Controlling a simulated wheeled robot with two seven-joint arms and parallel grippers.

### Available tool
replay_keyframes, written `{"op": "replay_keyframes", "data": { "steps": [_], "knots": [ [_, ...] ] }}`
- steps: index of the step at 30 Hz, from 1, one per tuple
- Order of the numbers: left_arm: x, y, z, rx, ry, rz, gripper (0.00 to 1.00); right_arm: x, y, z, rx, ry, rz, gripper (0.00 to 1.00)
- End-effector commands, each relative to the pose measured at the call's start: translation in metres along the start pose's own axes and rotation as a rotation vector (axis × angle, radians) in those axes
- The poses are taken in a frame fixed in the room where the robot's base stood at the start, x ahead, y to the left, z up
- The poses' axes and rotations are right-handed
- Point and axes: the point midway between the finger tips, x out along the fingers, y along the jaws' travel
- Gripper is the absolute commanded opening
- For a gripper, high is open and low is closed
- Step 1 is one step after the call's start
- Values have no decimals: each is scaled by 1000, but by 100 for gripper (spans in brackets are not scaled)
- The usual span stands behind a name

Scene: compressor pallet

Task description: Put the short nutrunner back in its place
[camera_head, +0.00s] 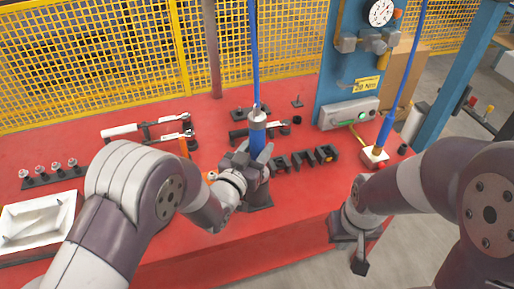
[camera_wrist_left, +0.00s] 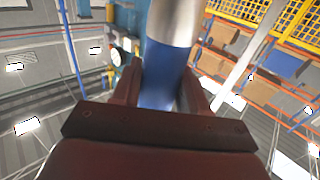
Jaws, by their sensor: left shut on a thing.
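The short nutrunner (camera_head: 258,121) has a silver body with a blue part below and hangs upright on a blue hose. My left gripper (camera_head: 252,160) is shut around its blue part. In the left wrist view the nutrunner (camera_wrist_left: 172,25) stands between the fingers of the left gripper (camera_wrist_left: 160,95). A dark stand (camera_head: 258,200) shows on the red table directly below that gripper. The nutrunner's lower end is hidden, so I cannot tell whether it touches the stand. My right gripper (camera_head: 352,250) is at the table's front right edge, its fingers apart and empty.
A second blue hose runs to a pale block (camera_head: 375,156) at the right. A dark slotted rack (camera_head: 306,158) lies right of my left gripper. Wrenches (camera_head: 150,130) and a white tray (camera_head: 38,222) are at left. A blue post (camera_head: 350,70) and yellow fence (camera_head: 90,60) stand behind.

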Motion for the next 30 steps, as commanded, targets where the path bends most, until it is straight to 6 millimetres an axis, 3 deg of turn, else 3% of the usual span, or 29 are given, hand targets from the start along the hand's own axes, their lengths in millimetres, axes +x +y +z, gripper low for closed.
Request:
{"op": "replay_keyframes", "data": {
  "steps": [6, 7, 9, 20, 23, 30],
  "knots": [
    [1, 0, 2, 1, 7, 0, 0, 4, 0, 0, 0, 0, 0, 0],
    [1, 0, 1, 1, 7, 0, 50, 4, 0, 0, 0, 0, 0, 0],
    [1, 0, 1, 1, 7, 0, 73, 3, 0, 0, 0, 0, 0, 0],
    [-6, 0, 5, 0, -3, -1, 74, 4, 0, 0, 0, 0, 0, 0],
    [-23, 0, 5, 0, -3, -1, 74, 7, 0, 1, 0, 0, 0, 0],
    [-88, 0, 4, 1, 2, -1, 74, 12, 0, 1, 0, 0, 0, 0]
  ]
}}
